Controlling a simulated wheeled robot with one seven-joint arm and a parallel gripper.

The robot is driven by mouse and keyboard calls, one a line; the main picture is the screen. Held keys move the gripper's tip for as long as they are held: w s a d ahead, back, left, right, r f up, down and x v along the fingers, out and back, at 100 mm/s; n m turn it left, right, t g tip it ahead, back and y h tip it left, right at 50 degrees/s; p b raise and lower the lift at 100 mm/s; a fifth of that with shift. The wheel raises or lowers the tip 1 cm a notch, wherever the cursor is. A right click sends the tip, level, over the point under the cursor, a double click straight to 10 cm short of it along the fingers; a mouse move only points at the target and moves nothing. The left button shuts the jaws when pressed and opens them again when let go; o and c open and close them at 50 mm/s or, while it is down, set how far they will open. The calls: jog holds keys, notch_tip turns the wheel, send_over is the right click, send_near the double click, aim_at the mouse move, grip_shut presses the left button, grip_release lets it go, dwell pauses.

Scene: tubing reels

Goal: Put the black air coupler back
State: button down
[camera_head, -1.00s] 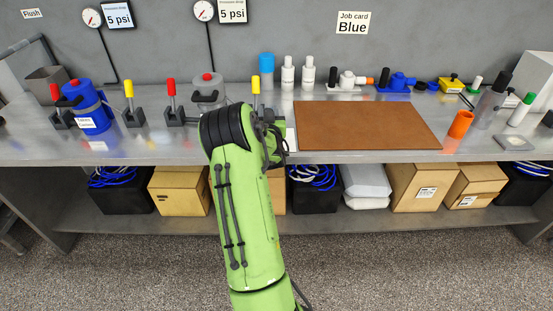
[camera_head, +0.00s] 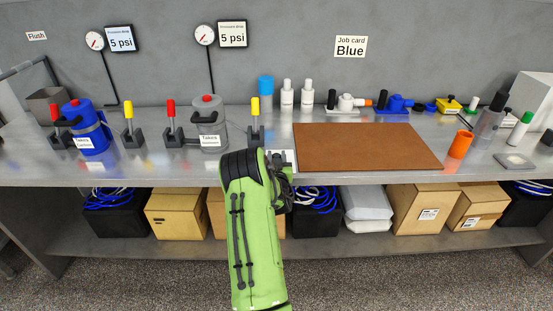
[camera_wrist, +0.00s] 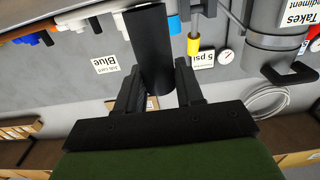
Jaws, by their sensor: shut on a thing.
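My gripper (camera_wrist: 159,72) is shut on a black cylinder (camera_wrist: 152,38), which looks like the black air coupler. It stands out lengthwise between the two fingers in the wrist view. In the head view my green arm hides the gripper and the coupler. The blue canister (camera_head: 86,132), also labelled, stands further left.
A brown mat (camera_head: 367,146) lies bare on the bench (camera_head: 240,173). White bottles (camera_head: 287,95), a blue cylinder (camera_head: 265,90) and fittings (camera_head: 395,104) line the back. Red and yellow handles (camera_head: 254,108) rise near the canisters. An orange cup (camera_head: 461,144) stands right. Signs (camera_head: 350,46) hang behind.

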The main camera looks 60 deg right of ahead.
jog(key=c, duration=0.7)
grip_release()
jog(key=shift+f, duration=0.15)
jog(key=shift+r+p, duration=0.25)
jog(key=shift+p, duration=0.05)
jog(key=b+v, duration=0.2)
jog(key=v, duration=1)
jog(key=shift+w, duration=0.1)
